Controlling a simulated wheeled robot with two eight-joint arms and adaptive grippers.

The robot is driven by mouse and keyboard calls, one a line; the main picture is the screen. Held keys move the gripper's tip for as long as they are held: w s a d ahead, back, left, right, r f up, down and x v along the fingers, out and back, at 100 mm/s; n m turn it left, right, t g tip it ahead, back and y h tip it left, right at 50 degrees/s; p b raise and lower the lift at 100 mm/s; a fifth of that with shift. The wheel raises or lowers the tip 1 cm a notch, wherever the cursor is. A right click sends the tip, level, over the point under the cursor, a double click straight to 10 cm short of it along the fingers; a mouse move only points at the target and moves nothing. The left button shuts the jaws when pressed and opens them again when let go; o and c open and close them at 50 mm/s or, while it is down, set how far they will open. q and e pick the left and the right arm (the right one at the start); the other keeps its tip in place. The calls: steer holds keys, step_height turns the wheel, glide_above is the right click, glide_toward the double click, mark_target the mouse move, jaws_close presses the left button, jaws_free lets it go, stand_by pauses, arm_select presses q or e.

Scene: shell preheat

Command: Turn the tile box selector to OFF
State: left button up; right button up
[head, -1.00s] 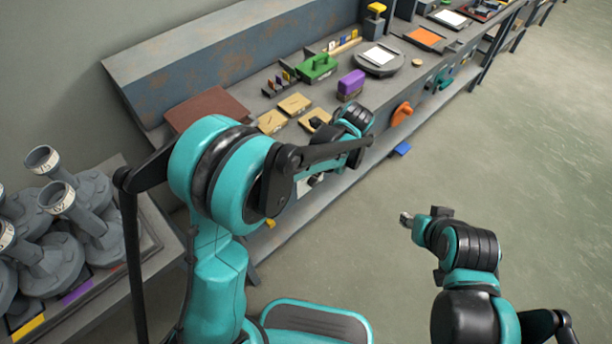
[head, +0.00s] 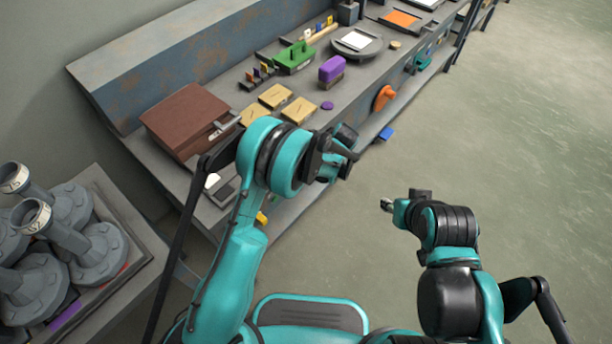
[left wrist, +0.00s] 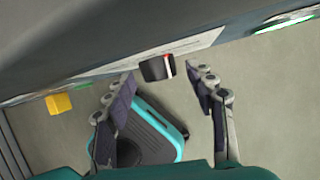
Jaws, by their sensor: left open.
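In the left wrist view a black knob (left wrist: 157,67) with a red and white mark sits below a pale label strip (left wrist: 185,48) on a grey panel. It looks like the selector; its setting is not readable. My left gripper (left wrist: 161,78) is open, with one finger on each side of the knob in the picture and no clear contact.
A cart (head: 120,225) with grey stands is at left. The floor at right is clear.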

arm_select(q)
steer(key=shift+a+f, duration=0.15)
steer(key=shift+f, duration=0.1)
steer(key=c, duration=1.2)
steer(key=shift+o, duration=0.2)
steer(key=shift+s+a+n+t+h, duration=0.15)
steer(key=shift+n+t+h, duration=0.2)
steer(key=shift+t+h, duration=0.75)
steer(key=shift+s+a+n+t+h, duration=0.15)
steer(key=shift+n+t+h, duration=0.4)
steer(key=shift+t, duration=0.95)
steer(key=shift+h, duration=0.25)
